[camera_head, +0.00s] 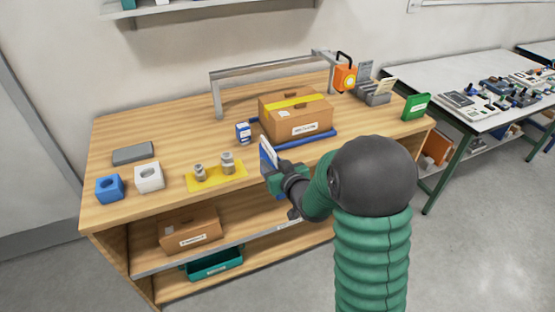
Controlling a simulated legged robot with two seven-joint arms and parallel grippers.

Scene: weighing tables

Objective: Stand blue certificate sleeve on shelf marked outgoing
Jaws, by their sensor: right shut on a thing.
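My right gripper (275,176) is shut on the blue certificate sleeve (266,154), a thin blue and white flat piece. It holds the sleeve roughly upright above the front edge of the wooden bench. The gripper hides the sleeve's lower part. The bench has a lower shelf (148,268) with a white label (288,223) on its front edge, partly behind my arm. The label is too small to read, so I cannot tell which shelf is marked outgoing. My left gripper is not in view.
A box (190,231) stands on the lower shelf, with a green bin (213,264) below.

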